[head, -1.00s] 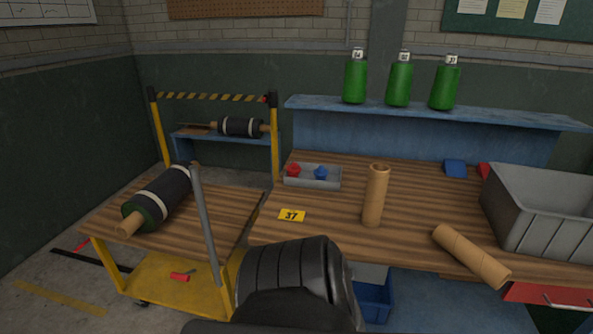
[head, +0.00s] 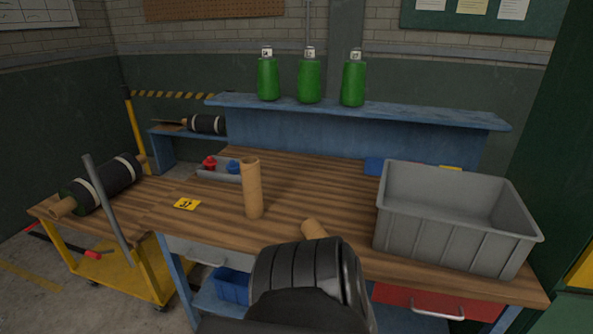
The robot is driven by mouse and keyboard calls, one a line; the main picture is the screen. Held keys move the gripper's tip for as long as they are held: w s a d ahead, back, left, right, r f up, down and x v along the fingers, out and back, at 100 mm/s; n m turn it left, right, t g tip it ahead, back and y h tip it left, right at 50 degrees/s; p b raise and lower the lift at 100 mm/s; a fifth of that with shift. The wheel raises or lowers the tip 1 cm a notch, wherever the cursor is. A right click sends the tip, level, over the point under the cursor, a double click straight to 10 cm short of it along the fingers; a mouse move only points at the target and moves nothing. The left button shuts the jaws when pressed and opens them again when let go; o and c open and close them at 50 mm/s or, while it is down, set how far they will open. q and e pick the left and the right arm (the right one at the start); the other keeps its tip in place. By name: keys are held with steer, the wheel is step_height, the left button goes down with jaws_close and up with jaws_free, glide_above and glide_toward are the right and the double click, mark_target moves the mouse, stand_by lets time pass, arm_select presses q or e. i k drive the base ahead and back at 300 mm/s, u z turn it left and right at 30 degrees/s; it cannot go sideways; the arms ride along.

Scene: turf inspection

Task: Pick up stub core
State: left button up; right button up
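Two brown cardboard cores are on the wooden bench. One core (head: 252,188) stands upright near the bench's middle. The other core (head: 313,228) lies on its side to the right, and most of it is hidden behind a black ribbed part of my own arm at the bottom centre. I cannot tell which core the task calls the stub core. No gripper fingers show in the head view, so neither gripper can be seen at the cores.
A grey crate (head: 450,240) fills the bench's right end. A small tray (head: 217,176) holds red and blue items. A yellow tag (head: 187,204) lies at left. Green bottles stand on the blue shelf (head: 400,112). A yellow cart (head: 110,280) carries a dark roll (head: 102,183).

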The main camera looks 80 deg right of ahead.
mark_target(250, 169)
steer(key=k, duration=0.95)
steer(key=z, duration=2.5)
steer(key=i, duration=0.2)
steer(key=z, duration=0.25)
